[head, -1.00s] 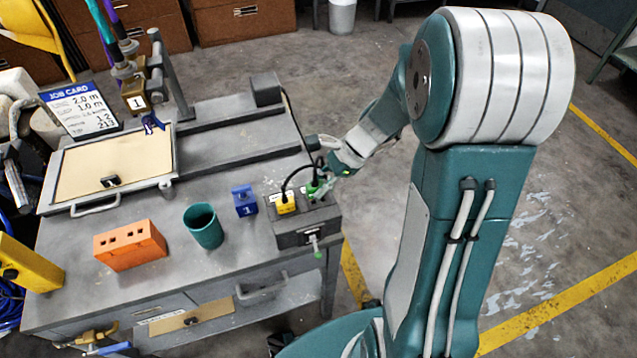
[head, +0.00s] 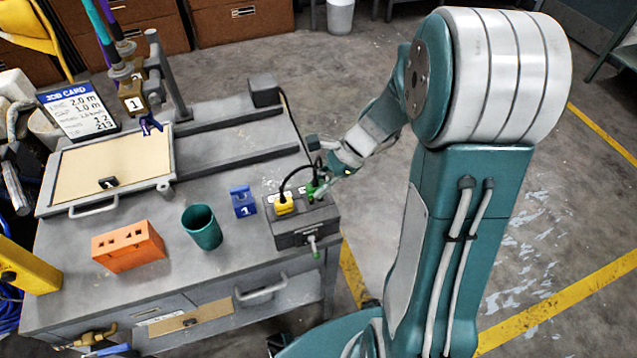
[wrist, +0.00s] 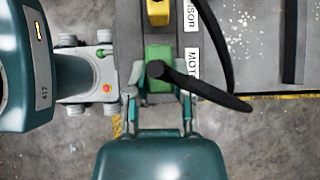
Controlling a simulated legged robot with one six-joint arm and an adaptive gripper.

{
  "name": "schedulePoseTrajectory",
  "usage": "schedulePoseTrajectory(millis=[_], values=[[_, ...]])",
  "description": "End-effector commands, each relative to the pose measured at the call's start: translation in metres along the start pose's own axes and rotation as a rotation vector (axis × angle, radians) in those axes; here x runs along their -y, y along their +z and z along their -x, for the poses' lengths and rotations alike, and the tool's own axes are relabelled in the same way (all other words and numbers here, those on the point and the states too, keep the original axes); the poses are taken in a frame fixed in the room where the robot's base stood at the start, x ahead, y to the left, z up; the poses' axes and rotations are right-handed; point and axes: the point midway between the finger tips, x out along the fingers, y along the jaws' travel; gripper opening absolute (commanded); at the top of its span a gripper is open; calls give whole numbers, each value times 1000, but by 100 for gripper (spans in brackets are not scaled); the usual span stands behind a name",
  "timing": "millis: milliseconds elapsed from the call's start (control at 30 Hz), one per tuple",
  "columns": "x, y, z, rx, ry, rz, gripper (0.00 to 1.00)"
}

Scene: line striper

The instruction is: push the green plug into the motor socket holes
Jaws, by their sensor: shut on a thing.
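The green plug (wrist: 158,57) sits between the fingers of my gripper (wrist: 160,100) in the wrist view, with a black cable leaving it. It is against the top of the grey socket box (head: 292,241), beside the label that starts "MOT" (wrist: 191,70). In the head view the green plug (head: 312,188) is small and partly hidden by my gripper (head: 325,182). My gripper is shut on the plug. The socket holes are hidden under it, so I cannot tell how deep it sits.
A yellow plug (head: 285,206) with a black cable stands in the same box, left of the green one. A blue block (head: 243,202), a teal cup (head: 202,227) and an orange block (head: 129,246) stand left on the bench. A green-tipped lever (head: 314,247) sticks out of the box front.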

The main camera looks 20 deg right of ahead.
Motion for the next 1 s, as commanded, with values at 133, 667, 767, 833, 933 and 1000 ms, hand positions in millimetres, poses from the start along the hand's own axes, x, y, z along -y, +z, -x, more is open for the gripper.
schedulePoseTrajectory(millis=[133, 667, 767, 833, 933, 1000], values=[[0, -1, 1, 0, 0, 0, 0], [0, -3, 0, 0, 0, 0, 0], [0, -4, -1, 0, 0, -1, 0], [0, -4, -2, 0, 0, -1, 0], [0, -5, -3, 0, 0, -1, 0], [0, -6, -4, 0, 0, -1, 0]])
